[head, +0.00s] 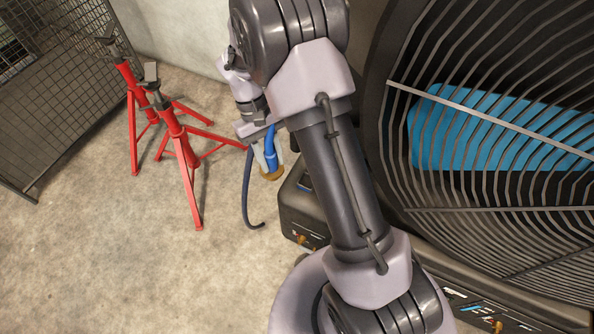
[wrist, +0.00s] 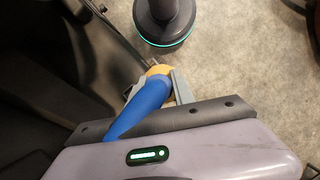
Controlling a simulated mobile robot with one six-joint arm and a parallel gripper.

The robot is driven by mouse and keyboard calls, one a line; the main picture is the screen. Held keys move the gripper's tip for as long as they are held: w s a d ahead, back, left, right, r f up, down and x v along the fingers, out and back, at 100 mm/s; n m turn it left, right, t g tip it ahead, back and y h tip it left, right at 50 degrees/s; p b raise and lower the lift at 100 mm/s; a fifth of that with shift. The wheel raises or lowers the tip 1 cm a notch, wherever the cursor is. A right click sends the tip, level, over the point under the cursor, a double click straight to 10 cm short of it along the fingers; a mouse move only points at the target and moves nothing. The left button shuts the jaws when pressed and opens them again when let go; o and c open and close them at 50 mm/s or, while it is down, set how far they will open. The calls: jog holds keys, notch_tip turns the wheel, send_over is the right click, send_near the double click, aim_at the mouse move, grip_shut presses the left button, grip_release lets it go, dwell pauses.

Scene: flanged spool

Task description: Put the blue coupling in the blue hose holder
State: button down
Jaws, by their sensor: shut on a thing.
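The blue coupling (head: 270,150) is a blue sleeve with a brass-coloured end, pointing down in the head view. My gripper (head: 268,165) is shut on it, with pale fingers on either side. A dark blue hose (head: 247,190) hangs beside it and curls at its lower end. In the wrist view the blue coupling (wrist: 143,108) lies slantwise between the fingers of my gripper (wrist: 157,86), its yellowish end (wrist: 158,70) just beyond them. I cannot make out the blue hose holder for certain in either view.
A dark box (head: 300,207) with brass fittings stands just right of and below the coupling. Red stands (head: 180,150) are at the left, by a mesh fence (head: 50,80). The concrete floor at lower left is clear.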

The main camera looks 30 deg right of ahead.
jog(key=w+a+f+n+t+h+p, duration=0.2)
jog(key=w+f+n+p, duration=0.15)
jog(key=f+n, duration=0.45)
jog(key=w+a+f+n+t+h+p, duration=0.2)
jog(key=w+f+n+p, duration=0.15)
jog(key=f+n, duration=0.5)
jog(key=shift+m, duration=0.75)
jog(key=d+f+b, duration=0.1)
jog(key=d+f, duration=0.1)
jog(key=d, duration=0.4)
jog(key=s+d+f+b, duration=0.1)
jog(key=d+f, duration=0.1)
jog(key=d, duration=0.4)
jog(key=s+d+f+b, duration=0.1)
jog(key=d+f+b, duration=0.1)
jog(key=d, duration=0.3)
jog(key=shift+s+d+f, duration=0.15)
jog(key=shift+s+d, duration=0.1)
jog(key=shift+d, duration=0.15)
jog(key=c, duration=1.5)
grip_release()
jog(key=o, duration=0.4)
